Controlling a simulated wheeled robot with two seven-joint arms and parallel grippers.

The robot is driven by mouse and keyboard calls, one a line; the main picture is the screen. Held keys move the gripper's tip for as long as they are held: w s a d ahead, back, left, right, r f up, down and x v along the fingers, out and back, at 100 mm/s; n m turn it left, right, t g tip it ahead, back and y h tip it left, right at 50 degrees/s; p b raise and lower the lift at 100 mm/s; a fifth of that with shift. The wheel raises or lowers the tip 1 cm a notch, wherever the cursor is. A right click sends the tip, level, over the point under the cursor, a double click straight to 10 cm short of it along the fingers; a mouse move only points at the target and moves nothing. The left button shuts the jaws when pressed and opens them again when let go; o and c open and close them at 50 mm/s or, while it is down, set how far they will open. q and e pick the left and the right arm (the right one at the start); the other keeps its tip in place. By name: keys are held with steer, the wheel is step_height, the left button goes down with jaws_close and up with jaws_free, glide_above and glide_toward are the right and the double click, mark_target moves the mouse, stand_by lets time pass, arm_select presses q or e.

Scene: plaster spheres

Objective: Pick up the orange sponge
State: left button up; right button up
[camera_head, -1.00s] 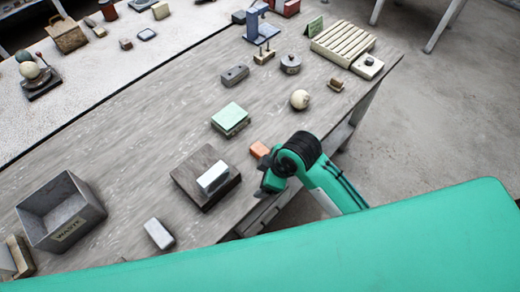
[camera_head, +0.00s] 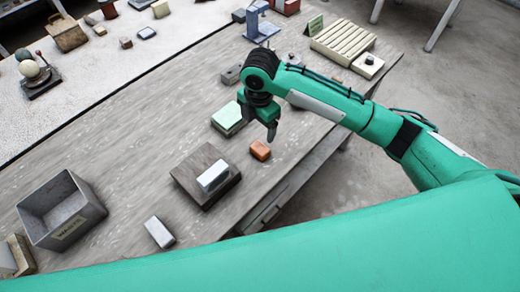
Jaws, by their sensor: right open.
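The orange sponge (camera_head: 260,150) is a small block lying on the grey wooden table (camera_head: 120,150), near its front edge. My right gripper (camera_head: 259,125) hangs above and a little behind the sponge, with its fingers pointing down. It is open and empty, and it looks apart from the sponge. My left gripper is not in view.
A dark wooden block with a pale block (camera_head: 213,177) on it sits left of the sponge. A green-topped box (camera_head: 228,119) stands close beside my gripper. A grey waste bin (camera_head: 60,210) and a grey block (camera_head: 159,232) are further left.

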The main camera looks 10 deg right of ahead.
steer(key=p, duration=0.2)
glide_above(260, 148)
steer(key=shift+n, duration=0.3)
step_height(260, 148, down, 8)
steer(key=shift+w+r, duration=0.1)
step_height(260, 148, down, 5)
steer(key=shift+r+p, duration=0.1)
steer(key=shift+p, duration=0.9)
steer(key=shift+f, duration=0.3)
steer(key=c, duration=1)
steer(key=shift+c, duration=0.2)
steer(key=shift+r, duration=0.1)
step_height(260, 148, up, 20)
steer(key=b, duration=0.4)
